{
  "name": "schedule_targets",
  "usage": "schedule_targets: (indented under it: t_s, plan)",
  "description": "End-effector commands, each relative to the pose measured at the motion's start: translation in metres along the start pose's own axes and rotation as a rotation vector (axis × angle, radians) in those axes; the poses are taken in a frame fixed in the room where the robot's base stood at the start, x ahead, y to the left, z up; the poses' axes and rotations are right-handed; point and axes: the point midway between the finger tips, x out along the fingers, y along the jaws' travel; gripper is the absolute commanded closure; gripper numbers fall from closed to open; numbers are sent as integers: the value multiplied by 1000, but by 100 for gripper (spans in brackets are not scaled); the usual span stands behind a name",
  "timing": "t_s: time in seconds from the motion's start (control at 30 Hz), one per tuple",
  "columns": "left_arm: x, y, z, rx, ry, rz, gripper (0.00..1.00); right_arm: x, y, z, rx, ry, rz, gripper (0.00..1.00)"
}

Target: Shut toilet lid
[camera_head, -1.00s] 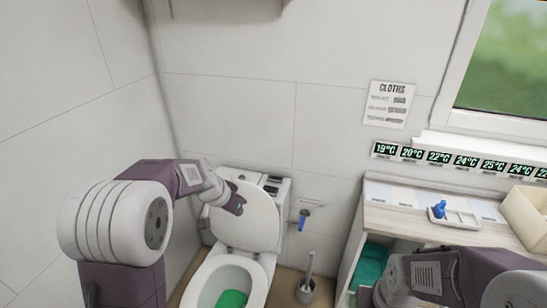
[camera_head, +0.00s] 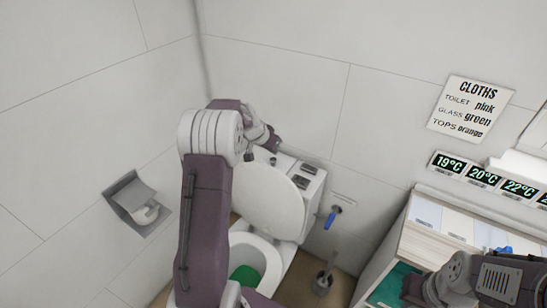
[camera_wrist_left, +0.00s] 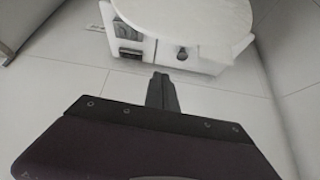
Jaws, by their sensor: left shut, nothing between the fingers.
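The white toilet lid (camera_head: 268,196) stands raised, leaning back against the cistern (camera_head: 316,190). The bowl (camera_head: 272,258) below is open, with something green inside. My left gripper (camera_head: 274,146) is at the upper edge of the lid, near the cistern top, and my left arm hides part of the lid and bowl. In the left wrist view the shut, empty fingers (camera_wrist_left: 162,84) are apart from the lid (camera_wrist_left: 195,15) in the picture; contact cannot be told. My right gripper (camera_head: 412,290) is low at the right, its jaws unclear.
A paper holder (camera_head: 135,200) is on the left wall. A blue-handled valve (camera_head: 331,218) and a toilet brush (camera_head: 324,278) are right of the toilet. The counter (camera_head: 425,240) stands at the right, with a green cloth (camera_head: 390,285) below its top.

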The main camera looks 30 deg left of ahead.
Motion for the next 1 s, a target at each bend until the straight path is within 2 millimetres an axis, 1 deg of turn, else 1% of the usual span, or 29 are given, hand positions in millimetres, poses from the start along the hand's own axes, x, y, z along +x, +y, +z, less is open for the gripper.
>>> schedule_targets:
  t_s: [0.3, 0.4, 0.43, 0.5, 0.6, 0.67, 0.8, 1.0]
  plan:
    - [67, 2, 1, 1, -5, 4, 100, -11, 0, -1, 0, 1, 0, 100]
    - [88, 2, 0, 1, -3, 2, 100, -15, 0, -2, 0, 1, 0, 100]
    - [91, 1, 3, -1, -3, 2, 100, -13, 0, -2, 0, 1, 0, 100]
    - [86, 1, 17, -3, -1, 1, 100, -5, 0, -1, 0, 0, 0, 100]
    - [81, 1, 29, -2, -1, 1, 100, 0, 0, 0, 0, 0, 0, 100]
    - [79, 1, 34, -1, -1, 1, 100, 1, 0, 0, 0, 0, 0, 100]
    - [76, 1, 38, 0, 0, 0, 100, 2, 0, 0, 0, 0, 0, 100]
    - [75, 1, 38, 0, 0, 1, 100, 1, 0, 0, 0, 0, 0, 100]
